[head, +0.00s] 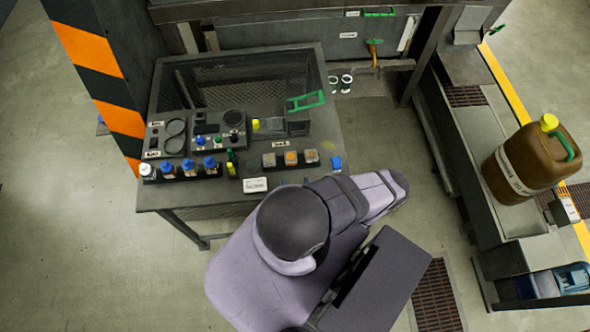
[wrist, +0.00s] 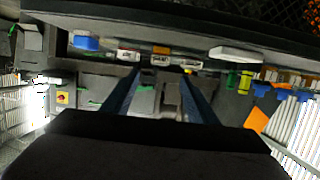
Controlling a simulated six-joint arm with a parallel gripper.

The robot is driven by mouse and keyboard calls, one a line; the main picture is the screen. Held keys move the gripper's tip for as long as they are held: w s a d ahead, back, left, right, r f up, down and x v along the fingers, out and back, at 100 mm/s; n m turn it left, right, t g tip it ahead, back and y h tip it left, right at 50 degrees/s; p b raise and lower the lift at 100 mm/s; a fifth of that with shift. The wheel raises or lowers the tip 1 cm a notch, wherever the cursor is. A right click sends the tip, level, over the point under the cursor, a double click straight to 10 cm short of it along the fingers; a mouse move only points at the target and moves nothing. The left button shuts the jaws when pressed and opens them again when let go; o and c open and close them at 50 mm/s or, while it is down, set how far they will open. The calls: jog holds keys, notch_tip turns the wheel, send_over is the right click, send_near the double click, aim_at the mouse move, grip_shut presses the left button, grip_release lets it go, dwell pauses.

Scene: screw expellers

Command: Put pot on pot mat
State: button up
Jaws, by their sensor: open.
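My gripper (wrist: 160,73) shows in the wrist view with its two fingers apart and nothing visible between them. In the head view my arm hides the gripper. I cannot clearly pick out the pot or the pot mat. Three small square jars (head: 290,158) stand near the table's front edge.
The worktable (head: 192,192) carries several blue-capped bottles (head: 189,167), a white label block (head: 255,185), a small blue object (head: 336,163) and a green frame (head: 306,101). A brown jerrycan (head: 530,165) stands on the right-hand ledge. Open floor (head: 70,240) lies at the left.

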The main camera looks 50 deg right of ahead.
aim_at(289, 162)
jog(key=shift+w+d+f+n+y, duration=0.3)
jog(key=shift+d+n+y, duration=0.2)
jog(key=shift+n+y, duration=0.25)
jog(key=d+n+y, duration=0.1)
jog(key=w+d+n+y, duration=0.1)
jog(key=d+f+n+y, duration=0.1)
jog(key=y, duration=0.1)
jog(key=shift+w+g, duration=0.3)
jog(key=w+d+r+n+g+y, duration=0.2)
jog(key=shift+w+d+n, duration=0.2)
jog(key=shift+w+n, duration=0.05)
jog(key=shift+w, duration=0.15)
jog(key=w+a+r+n+g+y, duration=0.1)
jog(key=w+a+r+g, duration=0.25)
jog(key=r, duration=0.45)
jog(key=w+a+r+n+g, duration=0.1)
jog(key=w+a+r+g, duration=0.15)
jog(key=w+r, duration=0.45)
jog(key=s+a+r+g+y, duration=0.1)
jog(key=s+a+r, duration=0.3)
jog(key=a+r, duration=0.4)
jog(key=s+a+r+y, duration=0.1)
jog(key=s+a+r, duration=0.4)
jog(key=a+r, duration=0.3)
jog(key=a, duration=0.4)
jog(key=shift+s+a+g, duration=0.15)
jog(key=shift+a+g, duration=0.25)
